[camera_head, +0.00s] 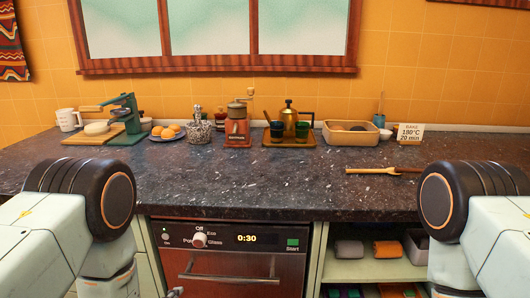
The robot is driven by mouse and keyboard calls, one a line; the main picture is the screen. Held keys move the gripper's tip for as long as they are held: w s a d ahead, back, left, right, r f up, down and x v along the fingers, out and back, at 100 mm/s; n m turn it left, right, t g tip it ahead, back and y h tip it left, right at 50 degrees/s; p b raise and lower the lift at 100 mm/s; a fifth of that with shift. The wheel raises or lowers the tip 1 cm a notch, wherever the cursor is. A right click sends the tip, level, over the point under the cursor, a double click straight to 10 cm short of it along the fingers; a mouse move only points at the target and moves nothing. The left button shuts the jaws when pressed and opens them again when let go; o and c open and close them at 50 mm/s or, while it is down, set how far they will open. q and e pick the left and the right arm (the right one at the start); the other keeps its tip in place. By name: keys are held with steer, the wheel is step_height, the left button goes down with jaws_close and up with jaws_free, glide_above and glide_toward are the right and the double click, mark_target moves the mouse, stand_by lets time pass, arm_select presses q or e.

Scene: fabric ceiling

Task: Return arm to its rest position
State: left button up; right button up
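My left arm (65,230) comes in at the lower left and my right arm (485,225) at the lower right. Both show big dark round joints in front of the counter edge, and both run down out of the picture. A small grey piece at the bottom edge, below the oven handle's left end, looks like the tip of my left gripper (175,292). Too little of it shows to tell whether it is open or shut. My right gripper is not in view.
The dark speckled counter (270,183) is mostly clear in front. Along its back stand a green press (128,118), a red grinder (237,127), a kettle tray (272,141) and a tan bin (350,139). A wooden spoon (375,171) lies at right. Below are an oven (228,262) and open shelves (372,270).

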arm_select(q)
steer(key=s+f+n+g, duration=0.2)
steer(key=s+n+g, duration=0.2)
steer(key=s, duration=0.6)
steer(key=s+a+f+n+g, duration=0.1)
steer(key=s+f+n+g, duration=0.2)
steer(key=s, duration=0.8)
steer(key=s+a+f+n+g+y, duration=0.1)
steer(key=s+f+n+g, duration=0.2)
steer(key=s+n+g, duration=0.3)
steer(key=s+n, duration=0.3)
steer(key=s, duration=0.2)
steer(key=shift+n, duration=0.3)
steer(key=shift+a+f, duration=0.1)
steer(key=shift+f, duration=0.05)
arm_select(e)
steer(key=shift+c, duration=0.3)
